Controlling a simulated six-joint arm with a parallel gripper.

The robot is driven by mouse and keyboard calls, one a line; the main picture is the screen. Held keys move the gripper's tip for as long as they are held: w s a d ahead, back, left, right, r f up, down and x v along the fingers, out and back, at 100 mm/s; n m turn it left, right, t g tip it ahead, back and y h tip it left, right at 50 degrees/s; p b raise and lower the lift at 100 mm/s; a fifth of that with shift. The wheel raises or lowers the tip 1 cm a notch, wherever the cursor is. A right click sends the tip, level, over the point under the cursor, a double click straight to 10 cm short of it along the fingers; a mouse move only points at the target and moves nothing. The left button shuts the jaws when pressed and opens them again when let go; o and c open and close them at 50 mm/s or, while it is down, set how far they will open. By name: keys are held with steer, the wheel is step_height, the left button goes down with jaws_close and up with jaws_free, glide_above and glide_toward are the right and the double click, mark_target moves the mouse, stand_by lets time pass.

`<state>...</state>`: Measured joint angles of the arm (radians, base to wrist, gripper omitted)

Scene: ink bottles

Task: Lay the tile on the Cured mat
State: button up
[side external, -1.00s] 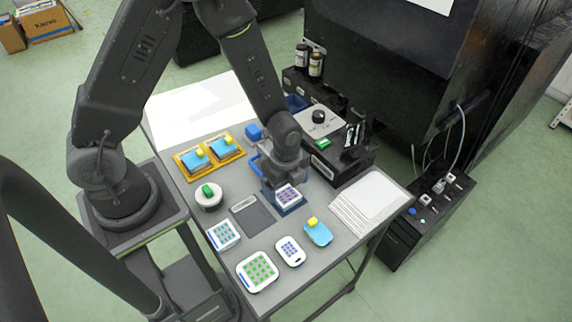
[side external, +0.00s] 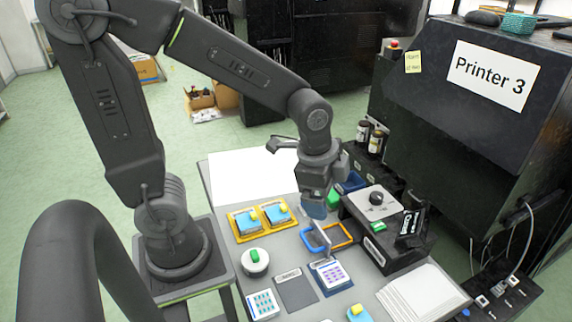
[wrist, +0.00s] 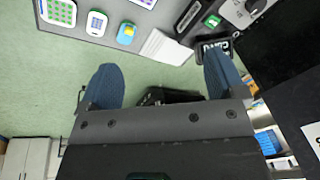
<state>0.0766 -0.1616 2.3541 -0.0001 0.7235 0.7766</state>
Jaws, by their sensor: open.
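I cannot read either mat's label, so I cannot tell which is the Cured mat. My gripper (side external: 320,206) is raised above the back of the table, clear of the tile. In the wrist view its two blue fingers (wrist: 163,82) are wide apart with nothing between them. The tile's edge (wrist: 143,2) shows at the top of that view.
A teal-spotted tile (side external: 262,304) lies left of the dark mat. A white round pot with a green top (side external: 255,261) stands behind it. Blue and orange frames (side external: 315,239) stand behind the tile. A black box (side external: 385,228) and white sheets (side external: 425,295) are at the right.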

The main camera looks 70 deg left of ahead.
steer(key=s+a+r+n+t, duration=0.2)
steer(key=s+r+n+t, duration=0.1)
steer(key=s+r+n, duration=0.5)
steer(key=shift+s+a+r+n, duration=0.15)
steer(key=shift+s+n, duration=0.05)
steer(key=shift+n, duration=0.7)
stand_by(2.2)
